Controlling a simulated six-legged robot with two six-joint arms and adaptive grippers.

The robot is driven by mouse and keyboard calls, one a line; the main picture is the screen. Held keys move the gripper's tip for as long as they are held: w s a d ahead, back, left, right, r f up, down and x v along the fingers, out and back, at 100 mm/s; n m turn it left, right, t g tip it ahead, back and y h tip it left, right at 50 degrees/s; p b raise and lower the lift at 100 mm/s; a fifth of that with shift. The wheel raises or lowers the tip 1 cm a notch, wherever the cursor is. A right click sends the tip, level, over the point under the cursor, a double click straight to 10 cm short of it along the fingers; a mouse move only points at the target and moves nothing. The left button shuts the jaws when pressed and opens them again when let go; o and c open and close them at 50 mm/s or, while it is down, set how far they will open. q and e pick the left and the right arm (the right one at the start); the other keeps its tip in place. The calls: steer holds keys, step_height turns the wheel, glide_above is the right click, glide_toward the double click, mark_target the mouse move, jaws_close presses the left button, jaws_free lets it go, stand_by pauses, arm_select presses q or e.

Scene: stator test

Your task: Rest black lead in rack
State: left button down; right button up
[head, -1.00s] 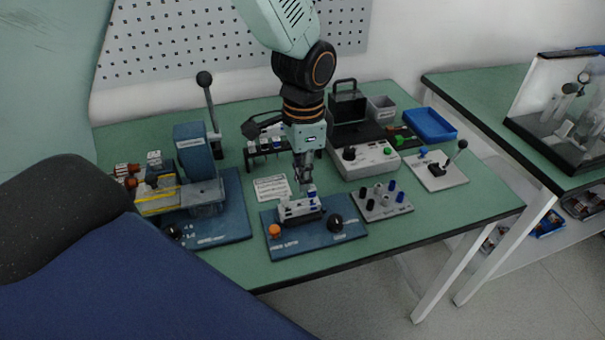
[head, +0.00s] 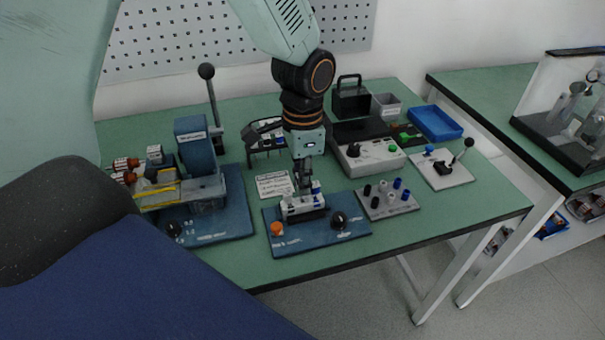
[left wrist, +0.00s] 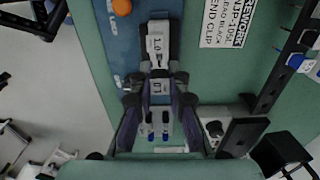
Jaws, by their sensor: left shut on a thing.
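My left gripper (head: 303,188) points down over a fixture with white blocks (head: 303,207) on a blue base plate. In the left wrist view, its two fingers (left wrist: 160,92) close on a small white-labelled piece (left wrist: 160,88), in line with a white block marked with digits. Whether this piece is the black lead, and whether it still touches the fixture, I cannot tell. The black rack (head: 266,146) stands behind and left of the gripper and holds blue-and-white pieces; it also shows at the right in the left wrist view (left wrist: 272,82). My right gripper is not in view.
A blue press with a tall lever (head: 200,155) stands on the left. A printed card (head: 274,184) lies between rack and fixture. A grey control box (head: 366,157), a plate of knobs (head: 388,200), a joystick plate (head: 443,168) and a blue tray (head: 435,122) are on the right.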

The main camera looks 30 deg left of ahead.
arm_select(q)
steer(key=shift+d, duration=0.2)
steer(key=shift+a, duration=0.2)
steer(key=shift+d+f+p, duration=0.1)
steer(key=shift+p, duration=0.2)
stand_by(0.4)
steer(key=shift+f, duration=0.1)
steer(key=shift+f, duration=0.25)
steer(key=shift+f, duration=0.15)
stand_by(0.5)
steer(key=shift+w+f, duration=0.1)
steer(key=shift+f, duration=0.35)
steer(key=shift+f, duration=0.2)
